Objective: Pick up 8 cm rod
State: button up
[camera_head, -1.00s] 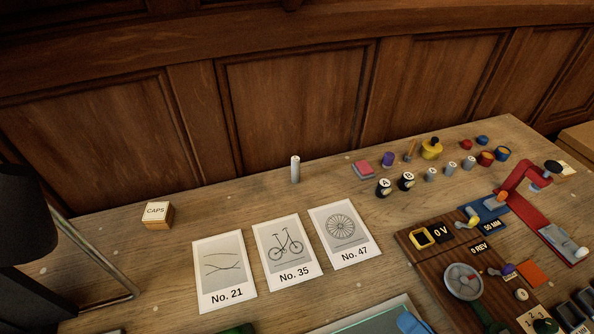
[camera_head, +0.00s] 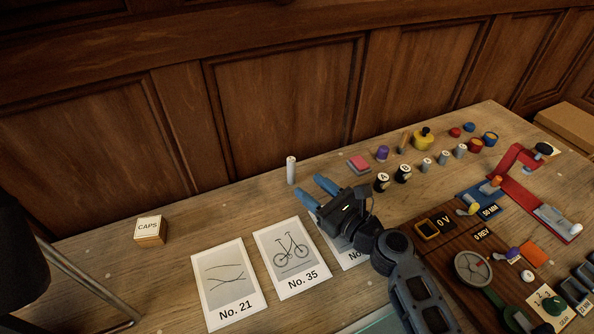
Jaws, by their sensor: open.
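A pale metal rod (camera_head: 291,170) stands upright on the table at the back, left of the pink block; it looks like the tallest of the rods. Its label is not readable. Several shorter grey rods (camera_head: 443,157) stand further right in a row. My gripper (camera_head: 316,190) is open and empty, with two blue fingertips. In the picture it sits just right of and below the upright rod, not around it. My gripper and arm cover most of the No. 47 card (camera_head: 352,259).
The CAPS box (camera_head: 150,230) stands at the left. Cards No. 21 (camera_head: 230,284) and No. 35 (camera_head: 291,257) lie in front.

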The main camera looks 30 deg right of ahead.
aim_at(294, 166)
jog(key=shift+w+d+r+m, duration=0.1)
jog(key=shift+w+d+m, duration=0.2)
jog(key=shift+w, duration=0.2)
jog(key=shift+w+d+m, duration=0.2)
jog(key=shift+w+m, duration=0.1)
jog(key=shift+w, duration=0.2)
jog(key=x, duration=0.7)
jog(key=shift+w+a+r+p, duration=0.25)
jog(key=shift+a+r+p, duration=0.05)
grip_shut()
